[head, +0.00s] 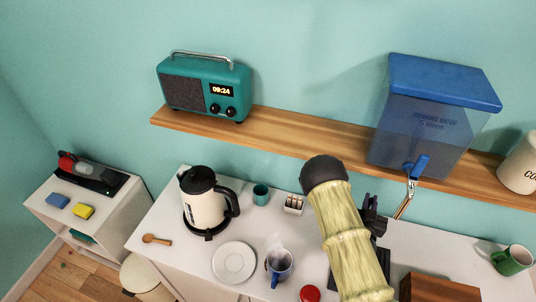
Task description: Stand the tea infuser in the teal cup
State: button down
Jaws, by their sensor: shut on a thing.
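The teal cup (261,195) stands upright on the white counter, between the kettle and a small white holder. My gripper (376,213) is a dark shape to the right of the cup, mostly hidden behind my sleeved arm. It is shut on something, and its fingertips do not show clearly. A thin tan stick (402,208) slants beside it, just below the dispenser tap; it looks like part of the tea infuser, but I cannot make out the rest. The gripper is well apart from the cup.
A kettle (205,200), plate (234,262), steaming blue mug (279,265), red-topped item (310,294) and white holder (293,204) stand around the cup. The shelf (285,129) carries a radio (205,86) and a water dispenser (430,115). A green mug (512,260) stands far right.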

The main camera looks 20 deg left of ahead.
jog(key=w+a+y+b, duration=0.2)
jog(key=w+a+b, duration=0.15)
jog(key=a, duration=0.85)
jog(key=s+a+r+n+y+b, duration=0.2)
jog(key=a+r+b, duration=0.1)
jog(key=a, duration=0.5)
jog(key=s+a+r+n+g+y+b, duration=0.1)
jog(key=s+a+r+y+b, duration=0.1)
jog(key=a+r, duration=0.3)
jog(key=s+a+r+n+g+y+b, duration=0.1)
jog(key=s+a+r+n+y+b, duration=0.1)
jog(key=a, duration=1)
jog(key=shift+s+a+r+n+b, duration=0.2)
jog(key=shift+s+r+n+b, duration=0.1)
jog(key=shift+r+b, duration=0.75)
jog(key=shift+f, duration=0.25)
notch_tip(320, 180, down, 12)
jog(key=b, duration=0.8)
jog(key=shift+r, duration=0.15)
